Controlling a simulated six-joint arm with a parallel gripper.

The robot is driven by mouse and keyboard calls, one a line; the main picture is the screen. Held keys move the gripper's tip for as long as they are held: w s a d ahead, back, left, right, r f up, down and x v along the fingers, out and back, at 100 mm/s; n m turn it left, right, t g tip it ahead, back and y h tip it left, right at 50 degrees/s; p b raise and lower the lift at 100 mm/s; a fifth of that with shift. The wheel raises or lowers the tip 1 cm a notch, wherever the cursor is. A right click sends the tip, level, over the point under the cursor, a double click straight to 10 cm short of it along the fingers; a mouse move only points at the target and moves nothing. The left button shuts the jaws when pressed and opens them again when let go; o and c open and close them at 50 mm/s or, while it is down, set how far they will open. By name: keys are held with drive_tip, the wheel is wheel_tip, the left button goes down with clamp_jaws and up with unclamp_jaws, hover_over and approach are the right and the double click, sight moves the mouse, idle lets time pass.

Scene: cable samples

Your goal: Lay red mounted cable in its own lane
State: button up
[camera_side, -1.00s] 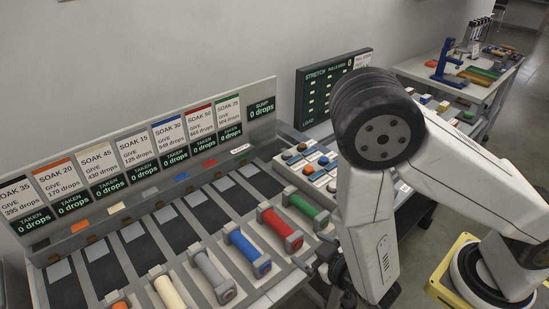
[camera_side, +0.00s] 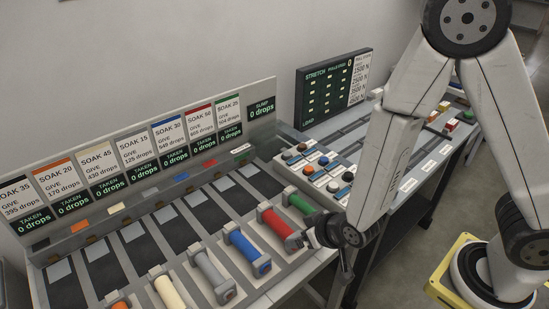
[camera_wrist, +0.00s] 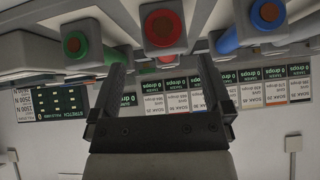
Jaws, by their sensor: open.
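The red mounted cable (camera_side: 273,220) lies in grey end blocks on the front of the bench, between the blue cable (camera_side: 246,253) and the green cable (camera_side: 301,204). My gripper (camera_side: 318,236) is at its near end in the side view, partly hidden by my own wrist. In the wrist view my gripper (camera_wrist: 163,65) is open and empty, and the red cable's round end (camera_wrist: 162,27) shows between and beyond the fingers. I cannot tell if they touch its block. Behind the red cable, the dark lane (camera_side: 236,199) in line with the red tab (camera_side: 209,163) looks empty.
Grey (camera_side: 212,274) and cream (camera_side: 170,293) cables lie farther left. A sign panel (camera_side: 140,150) stands behind the lanes. A button panel (camera_side: 318,170) and a stretch board (camera_side: 333,88) are at right. The other dark lanes look bare.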

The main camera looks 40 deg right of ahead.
drive_tip(key=shift+w+d+r+g, duration=0.15)
drive_tip(key=shift+d+r+g, duration=0.15)
drive_tip(key=shift+r, duration=0.15)
drive_tip(key=s+d+r+g, duration=0.4)
drive_tip(key=d+r, duration=0.4)
drive_tip(key=d, duration=0.2)
drive_tip(key=shift+s+d+r+g, duration=0.25)
drive_tip(key=shift+d+g, duration=0.1)
drive_tip(key=shift+g, duration=0.25)
drive_tip(key=c, duration=0.6)
drive_tip(key=shift+o, duration=0.2)
drive_tip(key=shift+w, duration=0.1)
